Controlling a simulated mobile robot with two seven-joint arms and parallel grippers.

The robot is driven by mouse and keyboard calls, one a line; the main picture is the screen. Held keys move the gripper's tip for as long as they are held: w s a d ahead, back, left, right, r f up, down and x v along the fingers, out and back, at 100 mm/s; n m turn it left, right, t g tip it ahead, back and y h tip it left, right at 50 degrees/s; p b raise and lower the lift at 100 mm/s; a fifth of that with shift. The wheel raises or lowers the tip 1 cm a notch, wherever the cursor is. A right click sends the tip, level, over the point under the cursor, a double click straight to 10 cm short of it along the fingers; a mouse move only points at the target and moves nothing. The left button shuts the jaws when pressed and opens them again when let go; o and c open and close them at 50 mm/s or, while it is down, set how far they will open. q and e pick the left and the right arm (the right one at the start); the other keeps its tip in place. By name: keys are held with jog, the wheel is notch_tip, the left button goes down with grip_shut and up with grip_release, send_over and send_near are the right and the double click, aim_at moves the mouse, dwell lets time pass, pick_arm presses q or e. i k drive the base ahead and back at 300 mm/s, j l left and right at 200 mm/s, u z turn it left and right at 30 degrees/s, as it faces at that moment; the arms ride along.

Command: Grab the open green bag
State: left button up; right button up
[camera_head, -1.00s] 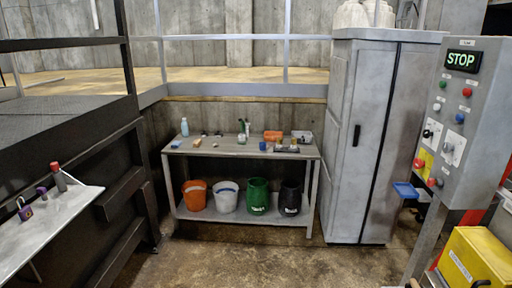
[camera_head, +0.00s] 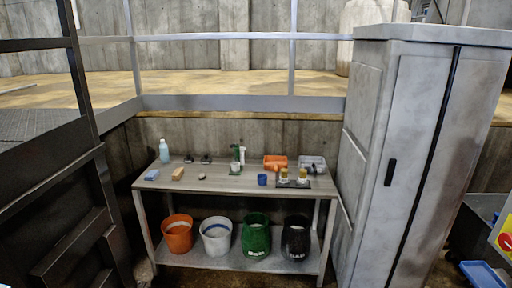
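The open green bag (camera_head: 256,238) stands upright on the lower shelf of the workbench, with its open top facing up and pale lettering on its front. A white bucket (camera_head: 216,238) is to its left and a black bag (camera_head: 296,240) to its right. Neither of my grippers shows in the head view.
An orange bucket (camera_head: 178,234) stands at the left of the lower shelf (camera_head: 232,263). The bench top (camera_head: 222,180) holds a bottle (camera_head: 164,151), a blue cup (camera_head: 262,180) and other small items. A tall grey cabinet (camera_head: 415,150) stands right of the bench. Dark railing (camera_head: 82,85) is at left.

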aim_at(255, 238)
jog(key=i+u, duration=0.4)
jog(key=i, duration=0.35)
jog(key=i+l+u, duration=0.15)
jog(key=i+u, duration=0.25)
jog(key=i, duration=0.35)
jog(key=i+j+z, duration=0.15)
jog(key=i, duration=0.35)
jog(key=i+j+z, duration=0.2)
jog(key=i, duration=0.25)
jog(key=i+j+z, duration=0.15)
jog(key=i, duration=0.35)
jog(key=i+l+z, duration=0.15)
jog(key=i, duration=0.2)
jog(key=i+l+z, duration=0.2)
jog(key=i, duration=0.15)
jog(key=k+j, duration=0.05)
